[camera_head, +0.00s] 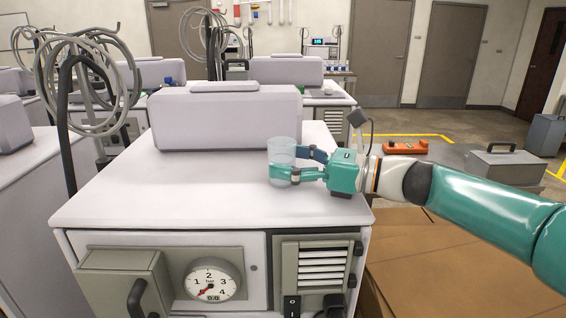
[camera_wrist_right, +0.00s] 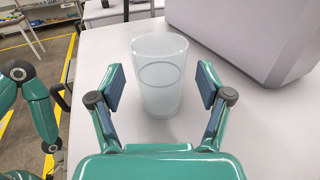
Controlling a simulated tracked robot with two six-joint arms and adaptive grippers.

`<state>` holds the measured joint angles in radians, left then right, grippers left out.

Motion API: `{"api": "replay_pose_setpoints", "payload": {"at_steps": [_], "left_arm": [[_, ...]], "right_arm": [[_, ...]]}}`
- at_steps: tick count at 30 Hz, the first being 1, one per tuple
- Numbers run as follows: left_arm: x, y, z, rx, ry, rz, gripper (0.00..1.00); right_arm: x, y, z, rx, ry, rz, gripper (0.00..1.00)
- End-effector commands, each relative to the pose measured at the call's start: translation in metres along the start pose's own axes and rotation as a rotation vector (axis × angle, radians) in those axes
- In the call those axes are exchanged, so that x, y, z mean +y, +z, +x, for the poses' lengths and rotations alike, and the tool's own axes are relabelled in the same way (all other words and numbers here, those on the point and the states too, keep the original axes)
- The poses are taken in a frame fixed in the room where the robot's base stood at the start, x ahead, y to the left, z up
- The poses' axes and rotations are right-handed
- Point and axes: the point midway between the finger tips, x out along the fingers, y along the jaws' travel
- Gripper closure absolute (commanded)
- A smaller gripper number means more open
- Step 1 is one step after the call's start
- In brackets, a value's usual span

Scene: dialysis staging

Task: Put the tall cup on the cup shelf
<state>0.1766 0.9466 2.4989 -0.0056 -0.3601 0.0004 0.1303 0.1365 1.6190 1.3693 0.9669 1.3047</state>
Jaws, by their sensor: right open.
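The tall cup (camera_head: 281,158) is clear, pale and upright on the white top of the cabinet (camera_head: 150,195). In the right wrist view the cup (camera_wrist_right: 160,75) stands between the two fingers of my right gripper (camera_wrist_right: 160,92), with a visible gap on each side. My right gripper (camera_head: 300,164) comes in from the right, low over the cabinet top, open around the cup. My left gripper is not in view. I cannot make out a cup shelf for certain.
A grey-white raised box (camera_head: 225,120) stands behind the cup on the cabinet top. Coiled grey hoses (camera_head: 85,75) hang at the left. An orange tool (camera_head: 405,148) and a grey case (camera_head: 505,165) lie to the right. The front left of the cabinet top is clear.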

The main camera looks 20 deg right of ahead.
Motion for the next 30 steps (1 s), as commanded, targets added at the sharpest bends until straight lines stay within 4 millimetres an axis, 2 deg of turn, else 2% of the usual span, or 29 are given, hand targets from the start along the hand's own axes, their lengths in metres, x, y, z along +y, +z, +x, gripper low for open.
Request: {"api": "replay_pose_setpoints", "payload": {"at_steps": [3,11,23,30], "left_arm": [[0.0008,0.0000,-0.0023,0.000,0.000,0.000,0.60],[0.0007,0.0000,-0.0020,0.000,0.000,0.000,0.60],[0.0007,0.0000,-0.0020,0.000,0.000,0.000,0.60],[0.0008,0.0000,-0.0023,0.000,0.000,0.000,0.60]], "right_arm": [[0.0006,-0.0001,0.0126,0.001,0.002,0.001,0.22],[0.0003,-0.0008,0.0150,0.002,0.001,0.000,0.22],[0.0007,-0.0009,0.0154,0.002,0.003,0.001,0.87],[0.0008,-0.0002,0.0156,0.002,0.003,0.001,0.88]]}}
